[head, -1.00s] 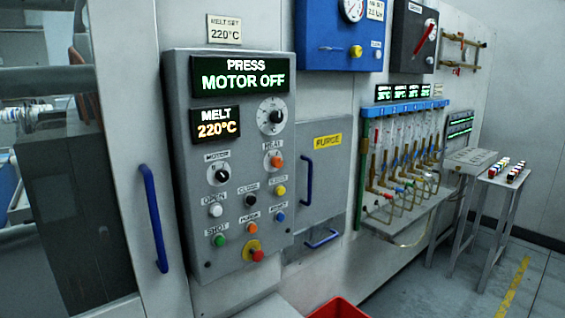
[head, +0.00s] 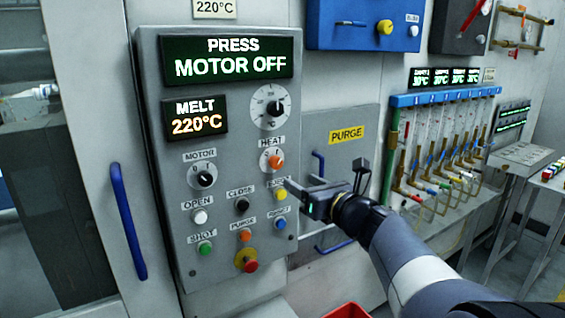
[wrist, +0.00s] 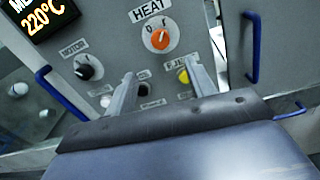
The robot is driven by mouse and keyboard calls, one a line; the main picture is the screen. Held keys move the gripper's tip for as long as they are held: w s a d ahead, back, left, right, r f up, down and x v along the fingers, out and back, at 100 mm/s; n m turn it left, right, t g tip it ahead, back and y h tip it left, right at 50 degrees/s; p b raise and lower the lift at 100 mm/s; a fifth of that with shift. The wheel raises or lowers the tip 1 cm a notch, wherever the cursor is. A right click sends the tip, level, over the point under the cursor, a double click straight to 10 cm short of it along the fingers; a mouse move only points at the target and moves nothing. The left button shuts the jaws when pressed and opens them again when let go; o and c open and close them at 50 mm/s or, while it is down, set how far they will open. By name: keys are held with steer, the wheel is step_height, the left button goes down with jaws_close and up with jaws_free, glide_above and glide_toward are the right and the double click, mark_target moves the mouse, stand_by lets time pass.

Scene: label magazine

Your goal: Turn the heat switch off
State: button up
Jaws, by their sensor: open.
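The heat switch is an orange rotary knob (head: 276,162) on a white dial under the HEAT label, on the grey control panel (head: 165,250). In the wrist view the heat switch (wrist: 160,39) sits above and between my fingers, its pointer line near upright, with 0 and I marks above it. My gripper (head: 293,190) is in front of the panel's right side, below and right of the heat switch. In the wrist view my gripper (wrist: 158,80) shows its two fingers spread apart with nothing between them. Its fingers are apart from the knob.
The black motor switch (head: 205,179) is left of the heat switch. Several push buttons and a red-and-yellow stop button (head: 246,261) sit below. A blue handle (head: 128,220) stands left of the panel. A yellow PURGE label (head: 347,134) is on the right.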

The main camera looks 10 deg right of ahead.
mark_target(278, 165)
steer(key=x, duration=0.3)
steer(key=p+x, duration=0.1)
steer(key=x, duration=0.7)
steer(key=shift+d+r+p, duration=0.1)
steer(key=shift+r+p, duration=0.2)
steer(key=shift+p, duration=0.1)
steer(key=shift+c, duration=0.5)
steer(key=c, duration=0.9)
steer(key=shift+o, duration=0.2)
